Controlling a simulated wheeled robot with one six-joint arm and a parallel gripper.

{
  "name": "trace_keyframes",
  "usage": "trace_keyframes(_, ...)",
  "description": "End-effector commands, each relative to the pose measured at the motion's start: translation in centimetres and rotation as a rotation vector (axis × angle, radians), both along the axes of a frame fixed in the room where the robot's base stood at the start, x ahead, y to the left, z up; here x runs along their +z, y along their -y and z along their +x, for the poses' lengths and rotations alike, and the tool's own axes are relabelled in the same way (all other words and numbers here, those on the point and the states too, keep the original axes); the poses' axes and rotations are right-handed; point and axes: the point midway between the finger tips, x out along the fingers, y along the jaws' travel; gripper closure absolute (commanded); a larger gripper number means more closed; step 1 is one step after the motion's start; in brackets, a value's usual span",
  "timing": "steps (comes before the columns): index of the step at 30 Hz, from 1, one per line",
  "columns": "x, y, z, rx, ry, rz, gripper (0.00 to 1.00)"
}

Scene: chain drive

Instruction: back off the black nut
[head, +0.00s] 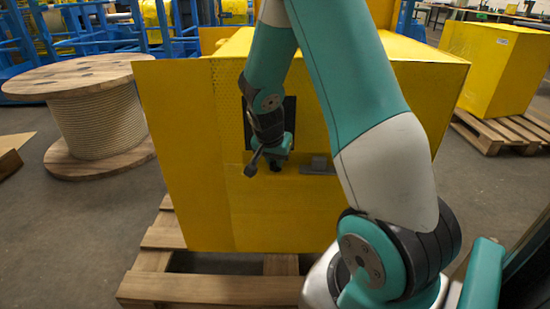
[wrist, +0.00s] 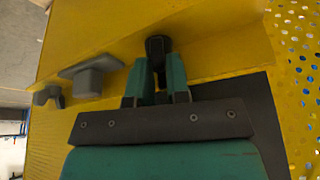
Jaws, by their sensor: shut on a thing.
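The black nut (wrist: 157,46) sits at the yellow panel's ledge in the wrist view, between the tips of my gripper's two teal fingers. My gripper (wrist: 160,72) is shut on the nut, whose sides are partly hidden by the fingers. In the head view my gripper (head: 276,163) is at the front of the yellow machine housing (head: 200,150), below a dark panel; the nut there is too small and dark to make out clearly.
A grey block on a plate (wrist: 88,78) is beside the nut, and a smaller grey knob (wrist: 48,96) lies farther left. The housing stands on a wooden pallet (head: 205,290). A wooden cable reel (head: 100,120) is at left; another yellow box (head: 492,65) is at right.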

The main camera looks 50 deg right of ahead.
Motion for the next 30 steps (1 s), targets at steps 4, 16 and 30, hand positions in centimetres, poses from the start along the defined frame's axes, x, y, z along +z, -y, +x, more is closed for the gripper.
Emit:
trace_keyframes(4,0.18,0.15,-0.24,0.082,-0.003,0.0,1.0)
trace_keyframes(16,0.23,0.38,-0.5,0.435,-0.002,0.001,1.0)
trace_keyframes(30,0.06,0.59,-0.64,0.767,-0.004,0.002,1.0)
